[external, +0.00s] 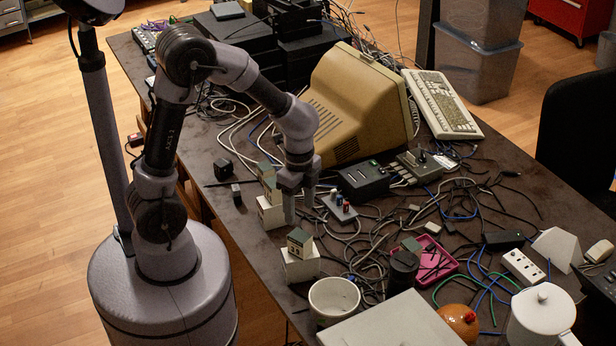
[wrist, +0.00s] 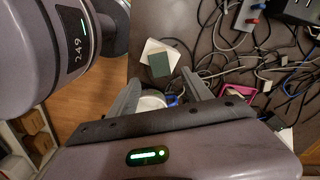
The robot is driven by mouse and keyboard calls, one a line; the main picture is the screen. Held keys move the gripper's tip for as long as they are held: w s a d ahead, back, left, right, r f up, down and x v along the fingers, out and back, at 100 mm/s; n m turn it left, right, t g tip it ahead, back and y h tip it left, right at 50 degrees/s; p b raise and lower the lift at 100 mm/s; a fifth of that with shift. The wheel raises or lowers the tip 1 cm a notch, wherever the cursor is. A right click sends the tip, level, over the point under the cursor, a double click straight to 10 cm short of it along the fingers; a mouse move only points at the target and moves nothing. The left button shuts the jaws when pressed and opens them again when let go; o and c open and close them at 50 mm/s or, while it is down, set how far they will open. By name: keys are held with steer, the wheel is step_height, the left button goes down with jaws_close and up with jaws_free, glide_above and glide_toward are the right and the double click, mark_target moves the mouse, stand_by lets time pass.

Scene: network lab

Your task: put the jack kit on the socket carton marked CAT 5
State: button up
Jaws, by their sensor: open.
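Two pale box stacks stand along the table's near-left edge in the external view. The front one is a white carton (external: 300,264) bearing a small cream box with a dark green top (external: 299,242); its dark printing is too small to read surely. The carton (wrist: 153,46) and green-topped box (wrist: 161,65) also show in the wrist view. The back stack has a white carton (external: 270,212) with a smaller pale, green-topped box (external: 270,188) on it. I cannot read CAT 5 or tell which box is the jack kit. My gripper (external: 299,208) is open, pointing down, right of the back stack.
A white cup (external: 334,298) stands in front of the front carton. A pink tray (external: 437,262), a dark cylinder (external: 402,271) and tangled cables lie to the right. A switch panel (external: 340,208) is right of my gripper. A beige monitor (external: 350,100) stands behind.

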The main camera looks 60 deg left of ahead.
steer(key=s+a+r+n+t+y, duration=0.1)
steer(key=s+a+r+n+t, duration=0.1)
steer(key=r, duration=0.6)
steer(key=s+a+r+n+t+y, duration=0.1)
steer(key=s+a+r+n+t, duration=0.2)
steer(key=s+r+n, duration=0.4)
steer(key=shift+s+r+t+b, duration=0.35)
steer(key=shift+s+r+t, duration=0.05)
steer(key=shift+s, duration=0.8)
